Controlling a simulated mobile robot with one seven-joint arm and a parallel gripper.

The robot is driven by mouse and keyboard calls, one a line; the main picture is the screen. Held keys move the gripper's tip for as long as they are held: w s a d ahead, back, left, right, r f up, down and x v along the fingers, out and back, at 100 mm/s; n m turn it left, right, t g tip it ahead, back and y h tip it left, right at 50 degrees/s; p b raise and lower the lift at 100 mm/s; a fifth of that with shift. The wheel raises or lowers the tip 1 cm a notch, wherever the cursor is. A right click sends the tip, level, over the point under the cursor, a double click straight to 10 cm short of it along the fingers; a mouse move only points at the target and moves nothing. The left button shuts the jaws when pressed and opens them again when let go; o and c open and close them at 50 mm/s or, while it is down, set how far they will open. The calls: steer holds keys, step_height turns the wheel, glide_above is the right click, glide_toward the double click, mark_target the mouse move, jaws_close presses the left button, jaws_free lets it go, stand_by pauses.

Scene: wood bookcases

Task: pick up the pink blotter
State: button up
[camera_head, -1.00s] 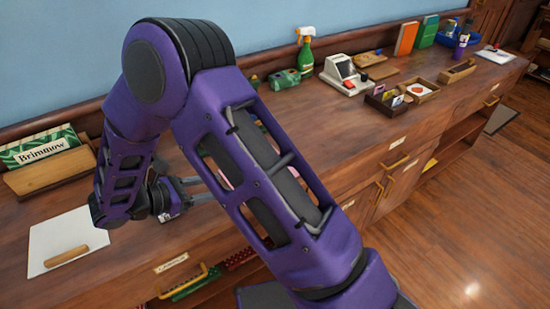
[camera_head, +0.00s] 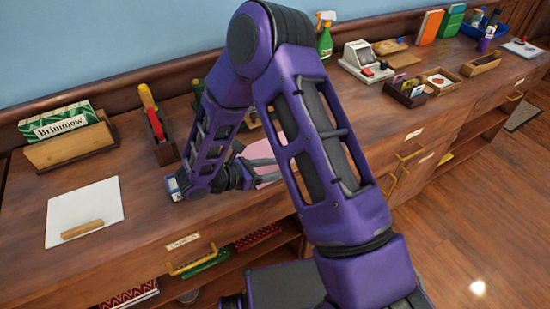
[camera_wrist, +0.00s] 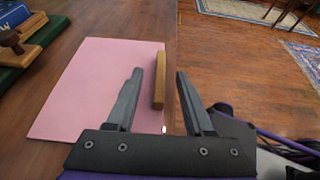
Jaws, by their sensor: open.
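The pink blotter (camera_wrist: 95,88) lies flat on the wooden counter in the wrist view, with a wooden bar handle (camera_wrist: 160,82) along its right side, close to the counter's front edge. In the head view only part of the blotter (camera_head: 287,136) shows; my arm hides the rest. My gripper (camera_wrist: 159,73) is open and empty. In the wrist view its two fingers lie on either side of the bar's line, the left one over the pink sheet and the right one past the counter edge. In the head view my gripper (camera_head: 258,162) is beside the blotter.
A white blotter (camera_head: 80,205) with a wooden bar lies at the left. A Brimmow box in a wooden holder (camera_head: 75,150) stands behind it. A dark green item with a wooden-handled stamp (camera_wrist: 22,42) is beyond the pink blotter. Small boxes (camera_head: 405,97) stand farther right.

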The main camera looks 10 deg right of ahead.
steer(key=x, duration=0.4)
steer(key=shift+w+d, duration=0.1)
steer(key=shift+d, duration=0.15)
jaws_close()
